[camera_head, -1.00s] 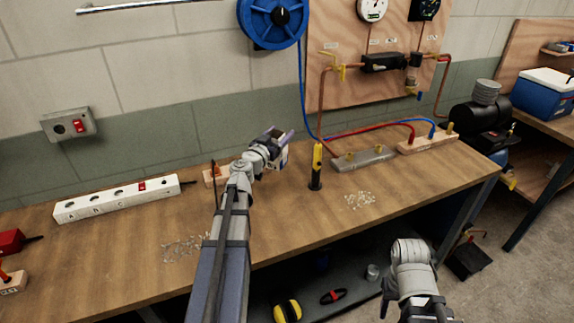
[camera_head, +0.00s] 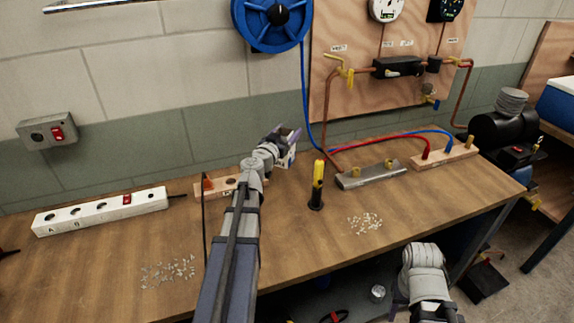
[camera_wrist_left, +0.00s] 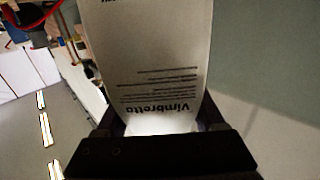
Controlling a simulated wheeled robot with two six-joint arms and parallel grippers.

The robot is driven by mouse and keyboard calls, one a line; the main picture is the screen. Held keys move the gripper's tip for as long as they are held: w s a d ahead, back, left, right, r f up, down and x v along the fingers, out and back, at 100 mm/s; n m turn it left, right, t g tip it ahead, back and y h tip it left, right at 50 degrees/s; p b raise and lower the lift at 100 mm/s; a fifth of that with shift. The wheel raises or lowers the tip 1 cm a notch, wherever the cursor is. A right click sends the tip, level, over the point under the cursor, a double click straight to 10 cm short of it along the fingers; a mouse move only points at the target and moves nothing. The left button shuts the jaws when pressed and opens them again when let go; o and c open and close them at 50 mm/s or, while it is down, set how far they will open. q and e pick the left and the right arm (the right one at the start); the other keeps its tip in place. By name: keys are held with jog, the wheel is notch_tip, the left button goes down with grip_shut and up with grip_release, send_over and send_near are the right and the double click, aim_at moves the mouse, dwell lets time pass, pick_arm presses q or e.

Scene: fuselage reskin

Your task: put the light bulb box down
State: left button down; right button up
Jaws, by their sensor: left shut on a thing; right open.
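The light bulb box (camera_head: 289,154) is a small white carton at the back of the bench, near the wall. My arm and gripper hide part of the box in the head view. I cannot tell whether its base touches the bench. My right arm shows at the lower right; its gripper (camera_head: 428,312) is open, low in front of the bench.
The wooden bench (camera_head: 290,235) has free room in front. A yellow and black torch (camera_head: 317,186) stands right of the box. A white power strip (camera_head: 100,212) and a wooden block (camera_head: 215,187) lie to the left. A grey metal block (camera_head: 367,175) and scattered bits (camera_head: 365,223) lie to the right.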

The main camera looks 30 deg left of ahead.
pick_arm(q)
jog(key=shift+f+b, duration=3.75)
jog(key=shift+f, duration=0.45)
pick_arm(e)
notch_tip(320, 180, down, 8)
jog(key=shift+f, duration=0.25)
pick_arm(q)
jog(key=shift+f, duration=0.15)
grip_release()
pick_arm(e)
jog(key=shift+f, duration=0.1)
pick_arm(q)
jog(key=shift+r, duration=0.2)
